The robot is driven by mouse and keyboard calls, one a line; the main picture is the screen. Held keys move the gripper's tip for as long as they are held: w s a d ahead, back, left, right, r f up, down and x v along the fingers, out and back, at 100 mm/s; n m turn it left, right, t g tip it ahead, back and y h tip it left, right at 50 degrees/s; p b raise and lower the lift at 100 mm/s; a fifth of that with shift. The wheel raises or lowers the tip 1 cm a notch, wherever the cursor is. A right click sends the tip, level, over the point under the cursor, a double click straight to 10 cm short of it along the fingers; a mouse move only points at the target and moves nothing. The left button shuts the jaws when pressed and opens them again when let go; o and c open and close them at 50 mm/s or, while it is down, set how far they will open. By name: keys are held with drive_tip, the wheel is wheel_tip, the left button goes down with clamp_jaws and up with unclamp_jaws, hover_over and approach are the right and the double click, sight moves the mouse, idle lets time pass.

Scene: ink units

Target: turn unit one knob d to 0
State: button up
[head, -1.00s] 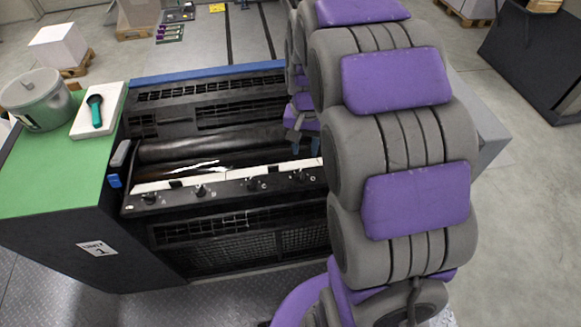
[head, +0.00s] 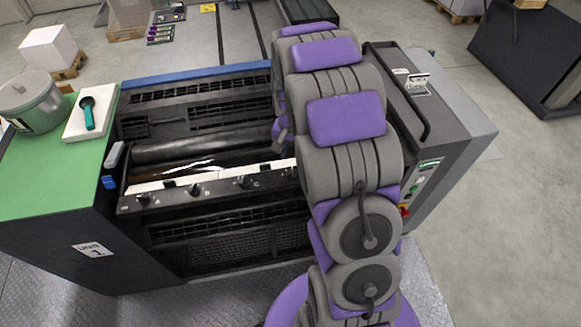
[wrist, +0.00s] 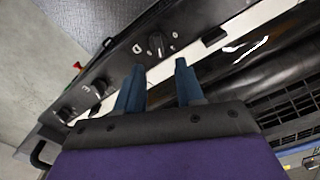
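Unit one (head: 140,225) is the black ink unit with a "UNIT 1" label at its left end. Its row of knobs shows in the head view, with three knobs clear of my arm. In the wrist view, a dark knob beside the letter D (wrist: 155,42) sits on the black panel. Its pointer direction is too small to read surely. My gripper (wrist: 159,63) is open and empty, with its two blue fingers apart. The fingertips are just short of knob D and not around it. In the head view my arm hides most of the gripper.
Two more knobs, one marked E (wrist: 98,88), lie to the left in the wrist view. A white strip (wrist: 222,40) and dark roller run beside the panel. A green top (head: 55,165) holds a pot (head: 35,105) and a white block with a teal-handled tool (head: 88,113).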

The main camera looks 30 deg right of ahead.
sight(291, 170)
wheel_tip(291, 170, down, 8)
drive_tip(key=shift+d, duration=0.1)
drive_tip(key=shift+c, duration=0.5)
clamp_jaws()
